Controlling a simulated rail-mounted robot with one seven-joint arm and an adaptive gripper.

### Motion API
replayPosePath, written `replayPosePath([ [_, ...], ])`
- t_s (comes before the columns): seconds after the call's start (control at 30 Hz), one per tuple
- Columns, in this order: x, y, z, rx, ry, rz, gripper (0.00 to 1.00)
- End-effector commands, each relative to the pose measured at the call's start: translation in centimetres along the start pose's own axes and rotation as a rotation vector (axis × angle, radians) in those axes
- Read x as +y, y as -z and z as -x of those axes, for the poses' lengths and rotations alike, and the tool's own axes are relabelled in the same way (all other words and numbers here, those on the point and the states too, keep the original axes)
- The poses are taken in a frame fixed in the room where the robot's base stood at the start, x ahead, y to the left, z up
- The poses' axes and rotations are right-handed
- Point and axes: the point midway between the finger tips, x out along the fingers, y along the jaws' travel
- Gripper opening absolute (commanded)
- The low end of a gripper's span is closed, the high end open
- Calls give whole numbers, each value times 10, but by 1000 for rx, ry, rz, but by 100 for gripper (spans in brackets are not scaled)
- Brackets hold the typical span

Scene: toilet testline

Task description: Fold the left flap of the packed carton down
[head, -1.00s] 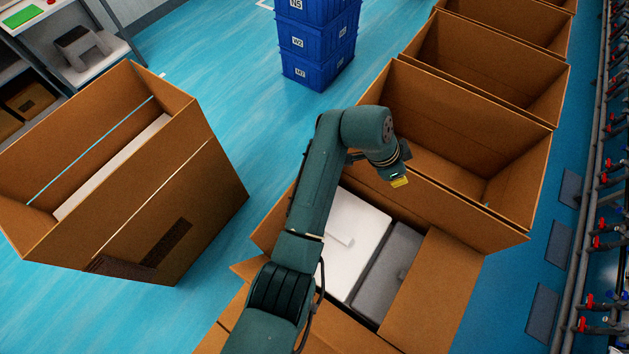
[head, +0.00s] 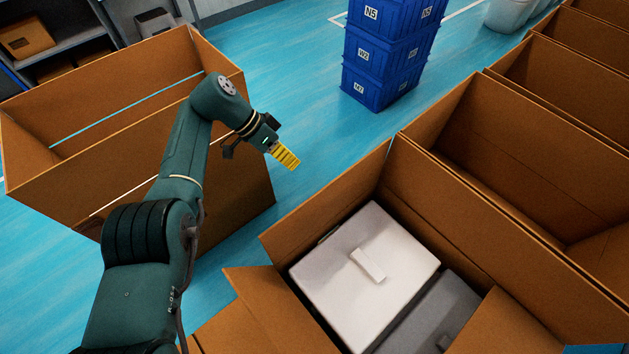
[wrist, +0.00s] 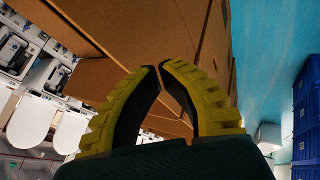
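The packed carton (head: 470,207) is at the lower right of the head view, holding a white box (head: 335,290) and a grey box (head: 433,315). Its left flap (head: 330,202) stands raised along the left side of the opening. My gripper (head: 290,160) is up and to the left of this flap, apart from it, in the head view. In the wrist view, the two yellow ridged fingers (wrist: 158,67) come together at their tips with nothing visible between them.
Another open carton (head: 130,135) stands on the left, behind my arm. A stack of blue crates (head: 385,60) stands at the back. More open cartons (head: 530,165) line the right side. Blue floor (head: 300,95) is clear between the left carton and the crates.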

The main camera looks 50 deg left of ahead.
Motion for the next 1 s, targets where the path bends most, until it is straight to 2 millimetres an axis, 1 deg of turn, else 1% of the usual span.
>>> replayPosePath([
  [0.03,1,0,-12,-2,-3,0,0],
  [0.23,1,0,-58,-2,-3,0,0],
  [0.27,5,2,-53,0,0,0,0],
  [0.3,8,3,-53,0,0,-1,0],
  [0.63,32,1,-68,-1,0,-1,0],
  [0.77,36,0,-70,-1,0,-1,0],
  [1.0,36,0,-71,-1,1,0,0],
])
